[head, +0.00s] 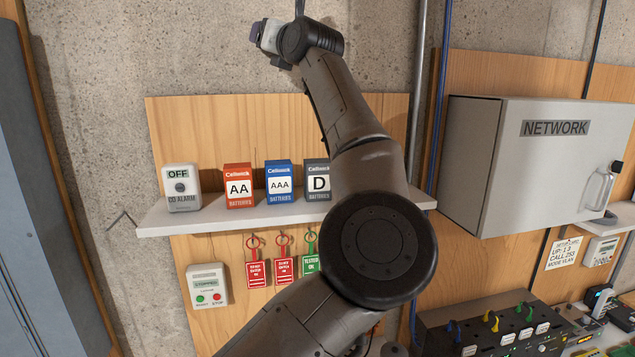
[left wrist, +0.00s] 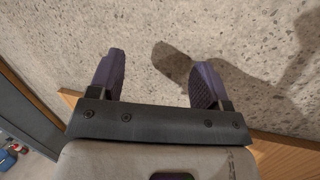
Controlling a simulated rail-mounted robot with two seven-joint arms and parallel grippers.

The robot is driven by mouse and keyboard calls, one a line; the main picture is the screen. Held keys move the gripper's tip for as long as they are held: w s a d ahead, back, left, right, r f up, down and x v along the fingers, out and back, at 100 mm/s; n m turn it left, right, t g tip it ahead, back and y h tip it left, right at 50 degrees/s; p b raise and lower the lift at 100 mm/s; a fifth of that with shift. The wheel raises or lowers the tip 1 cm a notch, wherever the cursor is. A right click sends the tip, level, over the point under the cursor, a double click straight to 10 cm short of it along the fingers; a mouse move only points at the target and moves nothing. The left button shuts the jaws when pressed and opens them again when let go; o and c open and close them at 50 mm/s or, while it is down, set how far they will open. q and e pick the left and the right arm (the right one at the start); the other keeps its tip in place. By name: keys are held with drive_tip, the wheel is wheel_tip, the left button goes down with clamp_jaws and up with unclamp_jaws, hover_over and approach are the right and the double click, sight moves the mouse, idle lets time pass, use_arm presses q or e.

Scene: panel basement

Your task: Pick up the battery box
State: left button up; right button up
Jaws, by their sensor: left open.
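Three battery boxes stand side by side on a white shelf (head: 230,219): a red AA box (head: 239,187), a blue AAA box (head: 280,182) and a dark grey D box (head: 317,179). The D box is partly hidden behind my left arm. My left gripper (head: 257,33) is high above the shelf, near the top of the head view and well apart from the boxes. In the left wrist view its two purple fingers (left wrist: 157,78) are spread, with only bare concrete wall between them. My right gripper is not in view.
A white CO alarm (head: 181,187) stands at the shelf's left end. Red and green tags (head: 258,270) hang below, beside a small control box (head: 207,286). A grey NETWORK cabinet (head: 535,165) juts out at the right. The wall above the wooden panel (head: 200,125) is clear.

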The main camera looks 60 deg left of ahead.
use_arm(q)
wheel_tip(320, 180, down, 3)
drive_tip(key=w+d+t+h, duration=0.1)
drive_tip(key=t+h, duration=0.1)
drive_tip(key=h, duration=1.4)
approach(318, 162)
drive_tip(key=shift+m+g, duration=0.4)
drive_tip(key=x, duration=0.4)
drive_tip(key=w+x, duration=0.1)
drive_tip(key=x, duration=0.2)
drive_tip(key=shift+d, duration=0.1)
drive_tip(key=p+x, duration=0.2)
drive_tip(key=x, duration=0.2)
drive_tip(key=shift+a, duration=0.2)
drive_tip(key=shift+a+f, duration=0.2)
drive_tip(key=shift+f, duration=0.4)
drive_tip(key=c, duration=0.8)
